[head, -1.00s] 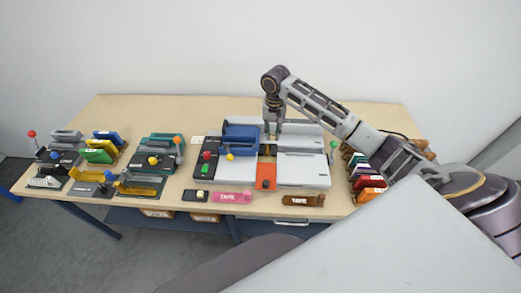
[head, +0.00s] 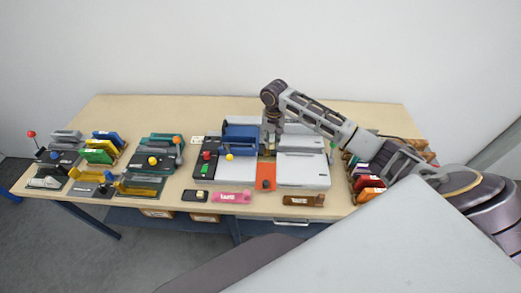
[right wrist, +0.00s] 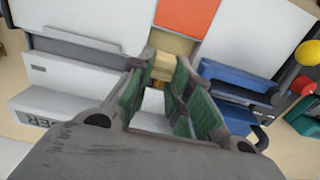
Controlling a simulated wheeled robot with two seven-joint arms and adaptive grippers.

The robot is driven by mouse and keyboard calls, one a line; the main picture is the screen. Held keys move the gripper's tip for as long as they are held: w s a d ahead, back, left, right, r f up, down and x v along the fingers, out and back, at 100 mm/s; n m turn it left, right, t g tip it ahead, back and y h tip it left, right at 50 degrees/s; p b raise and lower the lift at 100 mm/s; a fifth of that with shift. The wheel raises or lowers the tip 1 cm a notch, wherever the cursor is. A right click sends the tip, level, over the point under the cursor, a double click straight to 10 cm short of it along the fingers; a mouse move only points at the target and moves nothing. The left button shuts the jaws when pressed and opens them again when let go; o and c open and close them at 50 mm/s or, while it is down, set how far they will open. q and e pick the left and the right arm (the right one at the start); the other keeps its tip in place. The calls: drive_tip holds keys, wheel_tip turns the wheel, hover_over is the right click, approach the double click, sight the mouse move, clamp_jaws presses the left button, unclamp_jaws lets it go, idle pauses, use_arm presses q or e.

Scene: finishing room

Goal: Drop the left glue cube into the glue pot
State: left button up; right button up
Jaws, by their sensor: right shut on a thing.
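My right gripper (head: 269,150) reaches down over the middle of the white and blue binding machine (head: 303,172), just behind its orange strip (head: 265,183). In the right wrist view its green-padded fingers (right wrist: 163,75) are shut on a small pale yellow block, the glue cube (right wrist: 163,67). A tan recess (right wrist: 178,45) lies between the cube and the orange strip. I cannot clearly tell the glue pot from the machine parts around the fingers. Small pale pieces (head: 197,140) show at the machine's back left corner, too small to make out. My left gripper is out of view.
The blue clamp (head: 240,138) stands close left of my right gripper. A black control box (head: 206,165) with red and green buttons is further left. Coloured books (head: 370,184) stand at the right. Pink (head: 232,197) and brown (head: 303,200) tape pieces lie at the front edge.

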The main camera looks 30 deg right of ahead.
drive_tip(key=shift+f, duration=0.55)
drive_tip(key=o, duration=0.8)
drive_tip(key=shift+r, duration=6)
drive_tip(key=shift+s+f, duration=0.1)
